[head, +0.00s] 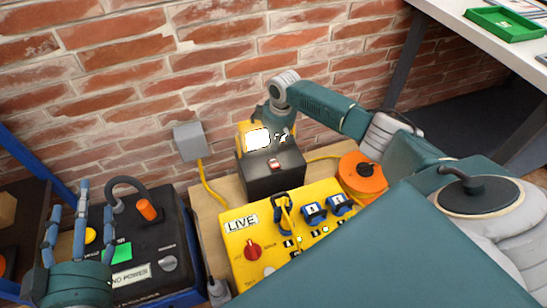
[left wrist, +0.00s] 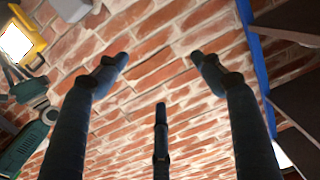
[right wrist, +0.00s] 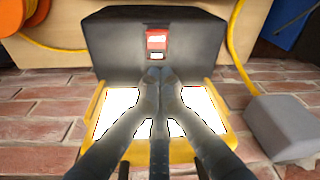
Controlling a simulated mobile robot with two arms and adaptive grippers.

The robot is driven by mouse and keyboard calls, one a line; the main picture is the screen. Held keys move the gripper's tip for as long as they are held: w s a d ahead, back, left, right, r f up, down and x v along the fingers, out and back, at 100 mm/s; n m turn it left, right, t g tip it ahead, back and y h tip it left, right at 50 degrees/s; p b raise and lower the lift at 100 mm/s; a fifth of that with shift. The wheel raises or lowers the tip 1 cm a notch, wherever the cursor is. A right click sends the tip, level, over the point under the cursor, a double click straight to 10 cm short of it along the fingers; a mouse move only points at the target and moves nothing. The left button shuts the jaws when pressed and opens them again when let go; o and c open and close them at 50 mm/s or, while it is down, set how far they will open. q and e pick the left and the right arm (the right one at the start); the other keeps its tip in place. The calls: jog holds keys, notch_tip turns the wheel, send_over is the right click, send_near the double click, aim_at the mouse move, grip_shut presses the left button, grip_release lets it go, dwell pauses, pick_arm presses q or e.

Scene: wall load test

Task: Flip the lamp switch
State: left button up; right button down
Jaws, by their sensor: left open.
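The lamp is a yellow work light (head: 246,127) with bright white panels on a black box (head: 262,182). A red rocker switch (head: 274,164) sits on top of the box. In the right wrist view, the switch (right wrist: 156,40) is on the black box (right wrist: 112,40), beyond my fingertips. My right gripper (right wrist: 161,76) is shut and empty, its fingers together over the lamp (right wrist: 95,110), tips just short of the switch; contact cannot be told. My left gripper (head: 81,192) is open and empty at the left, well away from the lamp.
A yellow LIVE panel (head: 235,250) with a red knob stands in front of the lamp. A black NO POWER panel (head: 180,240) is near my left gripper. An orange cable reel (head: 362,172) is to the right, a grey wall box (head: 189,141) to the left, brick wall behind.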

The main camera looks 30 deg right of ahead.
pick_arm(q)
jog(key=s+a+f+g+y+p, duration=0.1)
jog(key=s+a+f+g, duration=0.1)
jog(key=f, duration=0.6)
jog(key=shift+s+f+g, duration=0.15)
jog(key=shift+s+g, duration=0.35)
jog(key=shift+g, duration=0.6)
